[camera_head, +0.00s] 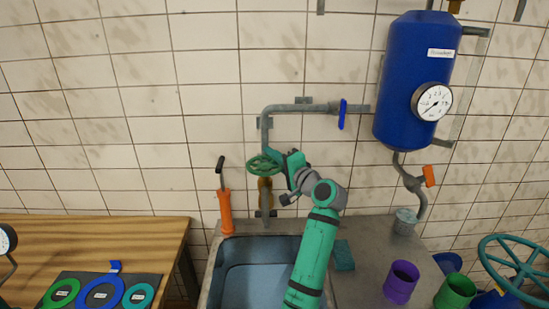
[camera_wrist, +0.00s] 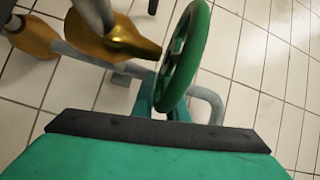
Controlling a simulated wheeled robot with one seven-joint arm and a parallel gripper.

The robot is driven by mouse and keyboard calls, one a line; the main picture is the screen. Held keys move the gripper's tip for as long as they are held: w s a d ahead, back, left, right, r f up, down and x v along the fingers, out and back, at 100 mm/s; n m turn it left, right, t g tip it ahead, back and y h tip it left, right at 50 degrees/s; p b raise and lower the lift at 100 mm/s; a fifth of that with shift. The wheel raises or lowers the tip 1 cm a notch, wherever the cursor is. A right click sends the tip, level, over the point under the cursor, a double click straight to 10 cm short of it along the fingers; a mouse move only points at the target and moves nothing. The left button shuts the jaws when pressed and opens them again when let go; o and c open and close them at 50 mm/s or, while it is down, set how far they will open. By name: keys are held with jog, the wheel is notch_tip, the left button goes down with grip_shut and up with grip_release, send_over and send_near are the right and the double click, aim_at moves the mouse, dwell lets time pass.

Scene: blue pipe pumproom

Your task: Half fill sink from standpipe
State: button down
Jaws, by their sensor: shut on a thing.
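The grey standpipe (camera_head: 265,135) comes down the tiled wall behind the sink, with a brass valve body (camera_head: 265,188) low on it. A green handwheel (camera_head: 261,166) sits at that valve. My gripper (camera_head: 279,164) is at the handwheel and shut on its rim. In the wrist view the handwheel (camera_wrist: 187,58) stands edge-on at the fingers, with brass fittings (camera_wrist: 115,42) to its left. The sink (camera_head: 232,252) is below, partly hidden by my arm. Its inside looks pale blue; I cannot tell the water level.
A blue tank (camera_head: 417,80) with a gauge (camera_head: 431,102) hangs at right. A blue lever (camera_head: 342,114) is on the upper pipe. An orange hand pump (camera_head: 226,208) stands left of the sink. Purple (camera_head: 401,282) and green cups (camera_head: 455,291) stand at right. A wooden table (camera_head: 95,235) is at left.

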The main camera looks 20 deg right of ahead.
jog(key=shift+w+a+n+g+y, duration=0.15)
jog(key=shift+n+g+y, duration=0.15)
jog(key=shift+n+y, duration=0.35)
jog(key=shift+f, duration=0.1)
jog(key=c, duration=1.8)
grip_release()
jog(key=shift+o, duration=0.2)
jog(key=v, duration=1.1)
